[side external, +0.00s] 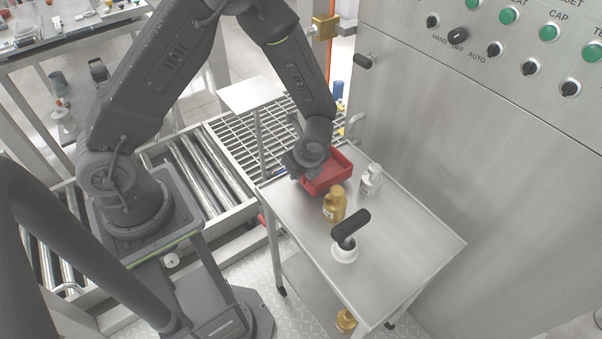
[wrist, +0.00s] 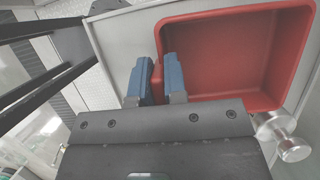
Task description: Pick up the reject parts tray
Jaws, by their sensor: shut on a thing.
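The reject parts tray is a red, open, empty-looking tray (side external: 328,176) at the far left end of the steel cart top in the side view. In the wrist view the tray (wrist: 225,55) fills the upper right, its floor bare. My gripper (side external: 303,168) is at the tray's left side in the side view. In the wrist view its two blue-padded fingers (wrist: 156,80) are close together, shut on the tray's near-left wall, one finger outside and one inside. I cannot tell whether the tray is resting on the cart or slightly raised.
A steel control cabinet (side external: 480,150) stands behind. The cart's right end is clear.

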